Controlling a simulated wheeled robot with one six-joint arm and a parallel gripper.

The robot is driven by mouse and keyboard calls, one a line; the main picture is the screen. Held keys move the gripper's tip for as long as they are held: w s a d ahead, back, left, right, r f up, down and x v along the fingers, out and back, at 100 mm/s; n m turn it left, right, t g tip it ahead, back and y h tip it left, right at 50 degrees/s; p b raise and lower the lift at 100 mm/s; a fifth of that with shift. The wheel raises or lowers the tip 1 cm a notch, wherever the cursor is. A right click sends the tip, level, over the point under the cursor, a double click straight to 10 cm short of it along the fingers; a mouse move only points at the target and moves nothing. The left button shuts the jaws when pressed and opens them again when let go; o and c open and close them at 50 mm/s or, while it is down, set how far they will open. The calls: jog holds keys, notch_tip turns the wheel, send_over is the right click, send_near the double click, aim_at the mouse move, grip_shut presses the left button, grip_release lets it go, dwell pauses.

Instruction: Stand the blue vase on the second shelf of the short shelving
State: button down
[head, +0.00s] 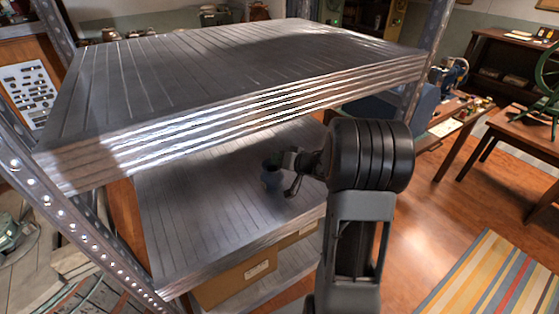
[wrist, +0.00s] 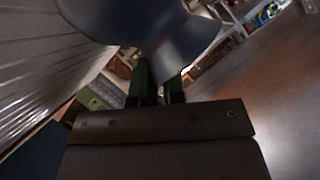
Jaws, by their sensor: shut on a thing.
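The blue vase (head: 271,179) is upright over the middle shelf board (head: 190,215) of the metal shelving, below the top board. I cannot tell whether its base touches the board. My gripper (head: 288,172) reaches in from the right and is shut on the vase. In the wrist view the vase (wrist: 150,25) fills the top of the picture, blurred and close, and my gripper (wrist: 160,85) meets it from below. The exact contact between fingers and vase is hard to make out.
Metal posts (head: 75,225) stand at the corners. A cardboard box (head: 235,282) sits on the board below. The middle board is bare around the vase. A striped rug (head: 490,275) lies on the floor at right.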

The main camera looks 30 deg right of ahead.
jog(key=shift+f, duration=0.1)
jog(key=c, duration=1.2)
grip_release()
jog(key=shift+r, duration=0.2)
jog(key=p+v, duration=0.3)
jog(key=v, duration=0.8)
notch_tip(320, 180, up, 3)
jog(key=w+h, duration=0.2)
jog(key=h, duration=0.4)
jog(key=s+a+f+n+g, duration=0.1)
jog(key=s+a+n+g, duration=0.1)
jog(key=s+a+g, duration=0.7)
jog(key=s+a, duration=0.6)
jog(key=a, duration=0.1)
jog(key=shift+s+n+g, duration=0.15)
jog(key=shift+n+g, duration=0.15)
jog(key=shift+n, duration=0.1)
